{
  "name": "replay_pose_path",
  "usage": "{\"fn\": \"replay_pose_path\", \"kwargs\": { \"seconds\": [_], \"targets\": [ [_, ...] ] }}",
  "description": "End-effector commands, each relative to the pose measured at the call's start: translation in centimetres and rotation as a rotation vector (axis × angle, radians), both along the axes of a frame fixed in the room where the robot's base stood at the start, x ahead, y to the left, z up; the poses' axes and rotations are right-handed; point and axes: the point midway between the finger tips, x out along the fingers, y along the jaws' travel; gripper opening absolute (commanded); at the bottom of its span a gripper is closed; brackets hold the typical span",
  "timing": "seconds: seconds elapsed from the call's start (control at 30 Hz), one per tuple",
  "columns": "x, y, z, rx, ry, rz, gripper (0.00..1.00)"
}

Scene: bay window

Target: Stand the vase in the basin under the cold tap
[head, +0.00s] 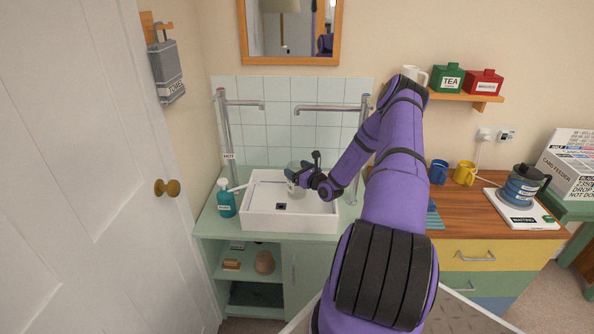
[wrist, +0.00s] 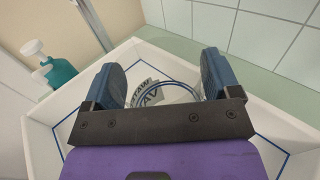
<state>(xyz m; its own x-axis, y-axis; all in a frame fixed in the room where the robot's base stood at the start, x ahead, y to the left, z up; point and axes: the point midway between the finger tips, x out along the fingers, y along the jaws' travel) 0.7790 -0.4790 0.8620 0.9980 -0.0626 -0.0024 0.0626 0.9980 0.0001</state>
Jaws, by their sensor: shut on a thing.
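My gripper (head: 297,177) is shut on the vase (head: 291,168), a clear vessel with dark lettering. In the wrist view the vase (wrist: 172,93) shows between the two blue fingers, partly hidden by the gripper. The vase is over the back part of the white basin (head: 262,217); I cannot tell whether it touches the floor. The left tap (head: 224,125) has a "HOT" label. The right tap (head: 335,108) has no visible label; its spout end appears above the vase in the picture, and my arm hides part of its post.
A teal soap bottle (head: 226,200) stands left of the basin, and also shows in the wrist view (wrist: 57,70). A tiled wall (head: 280,130) is close behind. A white door (head: 90,170) stands at left.

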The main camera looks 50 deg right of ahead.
Motion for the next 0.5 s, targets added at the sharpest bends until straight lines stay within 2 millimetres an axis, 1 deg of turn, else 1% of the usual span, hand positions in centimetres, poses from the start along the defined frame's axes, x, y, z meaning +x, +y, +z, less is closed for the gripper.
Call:
{"fn": "replay_pose_path", "kwargs": {
  "seconds": [0.5],
  "targets": [
    [0.02,0.0,-0.28,0.0,-0.001,0.0,0.71]
  ]
}}
